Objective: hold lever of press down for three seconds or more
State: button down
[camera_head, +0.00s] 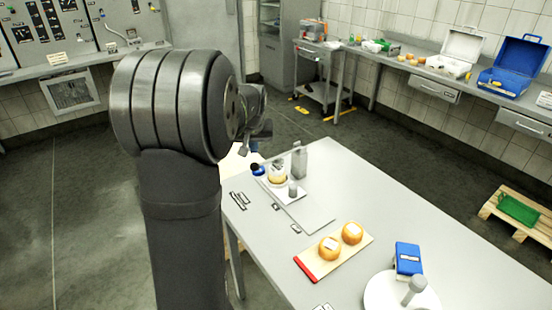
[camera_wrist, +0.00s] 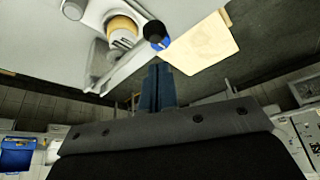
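The press (camera_head: 287,192) stands near the far left edge of the grey table, with a grey upright (camera_head: 299,162). An orange-yellow cheese wheel with a pale label (camera_head: 278,178) sits in it; the cheese also shows in the wrist view (camera_wrist: 122,28). A black knob with a blue part (camera_head: 257,169), apparently on the lever, sticks out at the press's left; it also shows in the wrist view (camera_wrist: 155,32). My gripper (camera_wrist: 158,68) has its dark blue fingers together, with nothing seen between them. The fingertips appear just short of the knob; contact cannot be told.
A board (camera_head: 306,267) with two labelled cheese wheels (camera_head: 340,241) lies nearer on the table. A blue box (camera_head: 408,258) and a round white stand (camera_head: 384,290) are at the front right. A pale board (camera_wrist: 205,45) lies past the table edge. The table's middle right is clear.

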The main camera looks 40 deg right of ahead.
aim_at(255, 164)
jog(key=shift+r, duration=1.55)
jog(key=shift+f, duration=2.85)
jog(key=shift+r, duration=1.25)
jog(key=shift+r, duration=0.1)
jog(key=shift+f, duration=1.85)
